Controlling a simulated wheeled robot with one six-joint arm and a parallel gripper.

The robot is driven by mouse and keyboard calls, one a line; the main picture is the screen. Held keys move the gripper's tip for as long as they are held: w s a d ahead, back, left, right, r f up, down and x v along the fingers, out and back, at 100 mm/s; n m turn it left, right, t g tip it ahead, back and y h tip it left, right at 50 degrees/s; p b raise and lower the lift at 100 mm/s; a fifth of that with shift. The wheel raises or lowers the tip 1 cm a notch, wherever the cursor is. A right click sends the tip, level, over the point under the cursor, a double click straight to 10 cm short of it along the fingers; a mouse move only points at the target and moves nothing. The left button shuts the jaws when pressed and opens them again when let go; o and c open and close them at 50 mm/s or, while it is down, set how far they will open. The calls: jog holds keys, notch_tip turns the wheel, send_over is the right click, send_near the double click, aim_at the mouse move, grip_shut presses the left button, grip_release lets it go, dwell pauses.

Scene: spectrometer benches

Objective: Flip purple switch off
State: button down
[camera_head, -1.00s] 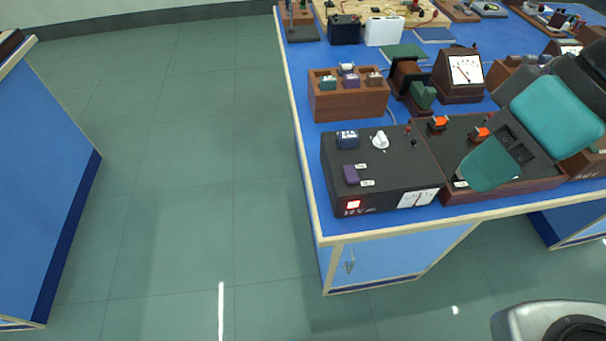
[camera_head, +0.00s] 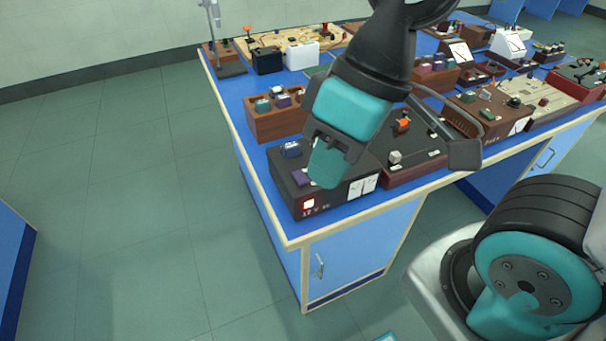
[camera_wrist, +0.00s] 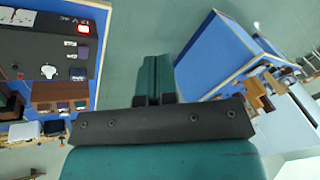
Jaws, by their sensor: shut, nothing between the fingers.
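A black power supply box (camera_head: 283,190) stands at the near left corner of the blue bench and also fills the upper left of the wrist view (camera_wrist: 50,43). On its top is a small purple switch (camera_head: 301,177), also seen in the wrist view (camera_wrist: 82,53). I cannot tell its tilt. My gripper (camera_head: 325,172) is shut and empty. In the head view it appears above the box, just right of the purple switch, and hides part of the top. In the wrist view the closed fingers (camera_wrist: 155,78) lie clear to the right of the switch.
Beside the purple switch are a dark blue switch (camera_head: 291,149) and a red lit switch (camera_head: 309,203). A brown wooden box (camera_head: 272,126) with several switches stands behind. Another brown apparatus (camera_head: 415,165) adjoins on the right. Open floor (camera_head: 140,200) lies left of the bench.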

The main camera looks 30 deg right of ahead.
jog(key=n+g+h+b, duration=0.2)
jog(key=n+h, duration=0.2)
jog(key=n, duration=0.7)
send_over(303, 180)
jog(key=w, duration=0.3)
notch_tip(303, 180, down, 6)
jog(key=shift+s+f, duration=0.15)
jog(key=shift+s, duration=0.1)
jog(key=shift+f, duration=0.1)
jog(key=f, duration=0.4)
jog(key=s+f, duration=0.1)
jog(key=f, duration=0.4)
jog(key=s+f, duration=0.1)
jog(key=f, duration=0.3)
jog(key=shift+f+p, duration=0.3)
jog(key=shift+f, duration=0.05)
